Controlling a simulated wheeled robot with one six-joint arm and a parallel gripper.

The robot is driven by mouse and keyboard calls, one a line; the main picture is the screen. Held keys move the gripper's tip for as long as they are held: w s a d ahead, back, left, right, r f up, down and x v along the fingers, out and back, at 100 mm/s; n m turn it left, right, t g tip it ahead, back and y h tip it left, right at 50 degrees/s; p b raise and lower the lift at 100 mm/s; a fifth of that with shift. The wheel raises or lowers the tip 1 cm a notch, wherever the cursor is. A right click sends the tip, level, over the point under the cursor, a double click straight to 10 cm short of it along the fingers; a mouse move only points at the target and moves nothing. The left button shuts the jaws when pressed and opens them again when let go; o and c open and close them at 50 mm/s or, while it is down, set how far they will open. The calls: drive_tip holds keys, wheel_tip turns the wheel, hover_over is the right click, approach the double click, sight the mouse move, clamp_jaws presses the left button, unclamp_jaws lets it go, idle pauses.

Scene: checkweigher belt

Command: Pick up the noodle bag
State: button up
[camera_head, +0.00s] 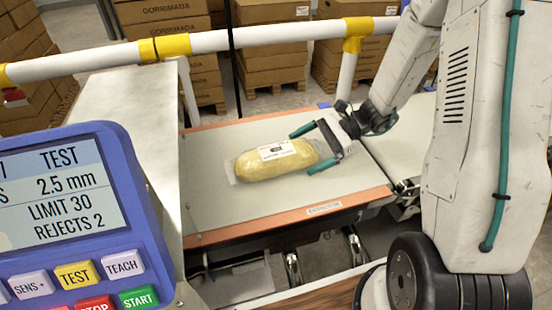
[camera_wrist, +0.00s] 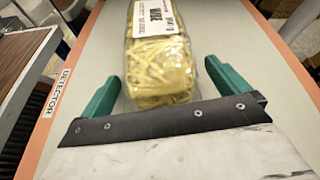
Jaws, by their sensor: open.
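The noodle bag (camera_head: 270,160) is a clear bag of yellow noodles with a white label. It lies on its side on the pale belt plate (camera_head: 225,205). My gripper (camera_head: 305,150) is open at the bag's right end, its teal fingers on either side of that end. In the wrist view the near end of the noodle bag (camera_wrist: 160,70) sits between the two fingers of my gripper (camera_wrist: 165,92).
A blue control panel (camera_head: 118,205) fills the lower left. A white rail (camera_head: 225,38) with yellow joints crosses behind the belt. Stacked cartons (camera_head: 270,65) stand on pallets beyond it. The plate around the bag is clear, with orange edges.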

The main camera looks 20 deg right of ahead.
drive_tip(key=c, duration=1.3)
drive_tip(key=shift+c, duration=0.2)
drive_tip(key=shift+r, duration=0.15)
